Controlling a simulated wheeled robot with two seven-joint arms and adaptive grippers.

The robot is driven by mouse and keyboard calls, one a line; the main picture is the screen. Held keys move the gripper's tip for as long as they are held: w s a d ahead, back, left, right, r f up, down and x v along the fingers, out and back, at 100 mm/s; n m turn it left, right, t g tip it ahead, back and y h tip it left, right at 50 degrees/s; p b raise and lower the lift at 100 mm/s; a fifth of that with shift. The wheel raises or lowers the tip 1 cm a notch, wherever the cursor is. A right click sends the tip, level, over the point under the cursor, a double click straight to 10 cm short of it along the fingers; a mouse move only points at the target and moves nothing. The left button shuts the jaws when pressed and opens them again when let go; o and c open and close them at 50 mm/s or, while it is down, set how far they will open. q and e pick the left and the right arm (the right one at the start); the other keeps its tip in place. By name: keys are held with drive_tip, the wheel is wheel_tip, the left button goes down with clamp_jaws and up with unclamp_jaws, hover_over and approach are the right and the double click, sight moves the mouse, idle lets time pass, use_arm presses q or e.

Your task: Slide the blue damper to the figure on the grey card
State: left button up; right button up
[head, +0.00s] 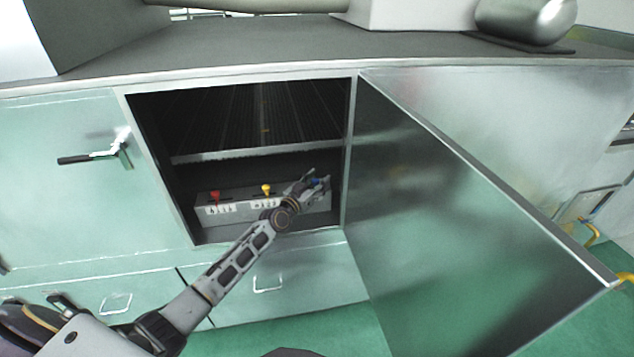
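The blue damper (317,182) is a small blue spot at the right end of a grey control box (204,200) inside the open cabinet. My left gripper (319,181) is at the blue damper, with its fingers around or just beside it. At this size I cannot tell whether the fingers are closed on it. My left wrist and forearm cover part of the box front near the damper. I cannot make out a grey card or its figure. My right gripper is not in view.
A red knob (215,196) and a yellow knob (266,189) stand on the same box, above white marked scales. A ribbed shelf (240,154) lies above. The open metal door (450,200) bounds the right side. A black handle (88,158) is at left.

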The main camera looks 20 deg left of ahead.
use_arm(q)
drive_tip(key=shift+v, duration=0.85)
drive_tip(key=v, duration=1)
drive_tip(key=shift+s, duration=0.2)
drive_tip(key=shift+f, duration=0.1)
idle(0.5)
